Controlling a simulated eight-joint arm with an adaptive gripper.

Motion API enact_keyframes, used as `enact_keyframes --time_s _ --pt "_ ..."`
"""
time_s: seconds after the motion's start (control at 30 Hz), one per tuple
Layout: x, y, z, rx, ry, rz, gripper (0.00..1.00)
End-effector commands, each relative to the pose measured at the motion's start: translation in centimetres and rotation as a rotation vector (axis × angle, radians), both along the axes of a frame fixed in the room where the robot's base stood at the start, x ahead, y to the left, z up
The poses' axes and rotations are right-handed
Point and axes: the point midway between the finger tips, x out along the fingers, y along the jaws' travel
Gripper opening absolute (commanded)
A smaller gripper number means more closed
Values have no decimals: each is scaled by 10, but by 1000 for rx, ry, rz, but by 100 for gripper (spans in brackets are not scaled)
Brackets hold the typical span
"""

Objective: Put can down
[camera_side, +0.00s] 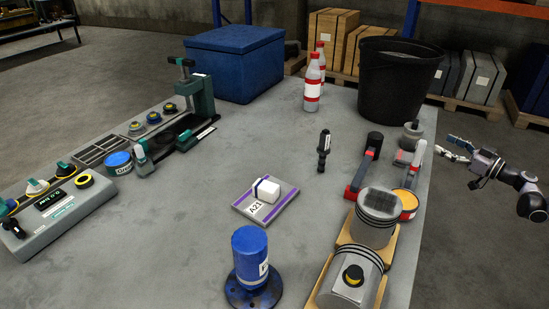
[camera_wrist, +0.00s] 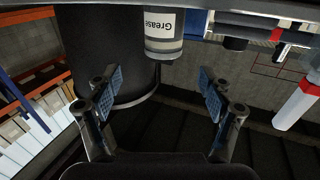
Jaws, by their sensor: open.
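A grey can with a white "Grease" label (camera_wrist: 163,32) shows upside down at the top of the wrist view. It sits ahead of my open fingers, apart from both pads. In the side view, a small grey cylinder (camera_side: 411,134) near the table's right edge seems to be this can. My gripper (camera_side: 444,144) is just off that edge, to the right of the cylinder. In the wrist view my gripper (camera_wrist: 160,92) is spread wide with nothing between the fingers. The can's base is not clear.
A black bucket (camera_side: 395,80) stands behind the can. Red-and-white bottles (camera_side: 313,85) stand farther back. The table's middle (camera_side: 215,180) has free room.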

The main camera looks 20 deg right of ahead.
Motion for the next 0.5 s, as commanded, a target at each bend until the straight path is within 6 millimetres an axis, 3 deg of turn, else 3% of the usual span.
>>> enact_keyframes --time_s 0.33,0.5 --pt "0 1 0 0 0 0 80" --pt "4 10 6 0 0 0 80"
